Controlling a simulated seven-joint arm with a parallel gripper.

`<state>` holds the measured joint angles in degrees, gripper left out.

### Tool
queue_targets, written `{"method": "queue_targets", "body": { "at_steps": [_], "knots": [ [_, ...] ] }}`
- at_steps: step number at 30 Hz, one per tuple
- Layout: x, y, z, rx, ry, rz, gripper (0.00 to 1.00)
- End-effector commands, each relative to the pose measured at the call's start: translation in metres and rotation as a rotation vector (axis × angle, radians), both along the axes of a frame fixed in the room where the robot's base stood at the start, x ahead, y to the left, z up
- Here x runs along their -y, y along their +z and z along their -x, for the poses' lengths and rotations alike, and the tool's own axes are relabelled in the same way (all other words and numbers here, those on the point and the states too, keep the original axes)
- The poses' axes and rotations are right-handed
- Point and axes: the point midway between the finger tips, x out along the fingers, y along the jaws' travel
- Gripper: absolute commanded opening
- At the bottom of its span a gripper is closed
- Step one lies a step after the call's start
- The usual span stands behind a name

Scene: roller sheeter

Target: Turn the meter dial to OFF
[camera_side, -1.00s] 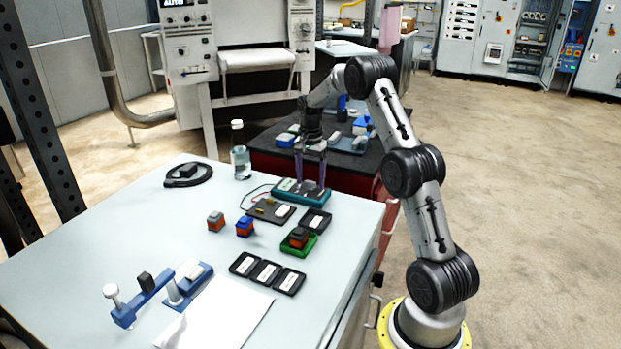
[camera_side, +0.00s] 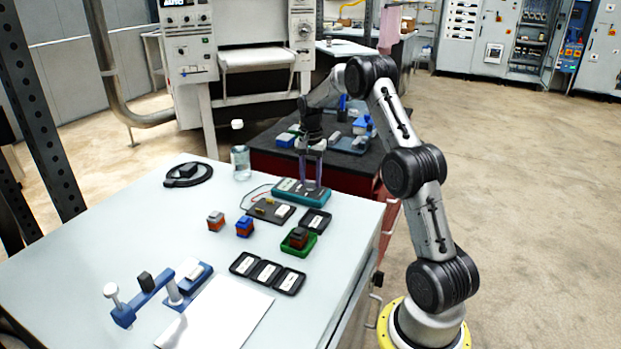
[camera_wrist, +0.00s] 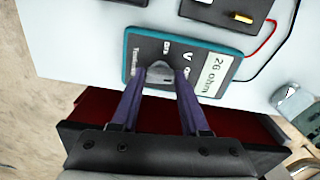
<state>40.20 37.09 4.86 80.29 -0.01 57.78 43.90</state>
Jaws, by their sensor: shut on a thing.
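The meter (camera_side: 287,194) is a teal-edged box with a dark face at the far edge of the light table. In the wrist view the meter (camera_wrist: 221,43) shows a pale display that seems to read "26 ohm". Its grey dial (camera_wrist: 160,72) sits between the fingertips of my gripper (camera_wrist: 161,76), which is shut on it. Marks around the dial include what looks like OFF and V; the fingers partly hide the others. Where the dial points is unclear. In the side view my gripper (camera_side: 311,181) reaches down onto the meter, and the dial is too small to make out.
A dark board (camera_side: 270,210) with wires lies in front of the meter. A clear bottle (camera_side: 240,162) stands to the left. A green tray (camera_side: 298,242), black label trays (camera_side: 267,272) and small blocks (camera_side: 244,227) lie nearer. A dark bench (camera_side: 262,157) with parts is behind.

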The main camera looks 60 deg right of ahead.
Motion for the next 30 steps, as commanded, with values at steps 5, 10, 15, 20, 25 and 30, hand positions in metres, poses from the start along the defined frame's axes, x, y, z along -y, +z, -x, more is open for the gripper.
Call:
{"method": "queue_targets", "body": {
  "at_steps": [5,10,15,20,25,30],
  "knots": [
    [0.0003,0.0013,-0.0002,0.001,0.132,0.001,0.00],
    [0.0003,0.0015,-0.0002,0.001,0.291,0.001,0.00],
    [0.0003,0.0013,-0.0001,0.001,0.452,0.001,0.00],
    [0.0006,0.0017,-0.0004,0.002,0.604,0.001,0.00],
    [0.0007,0.0020,-0.0005,0.003,0.765,0.002,0.00],
    [0.0007,0.0019,-0.0007,0.003,0.926,0.003,0.00]
  ]
}}
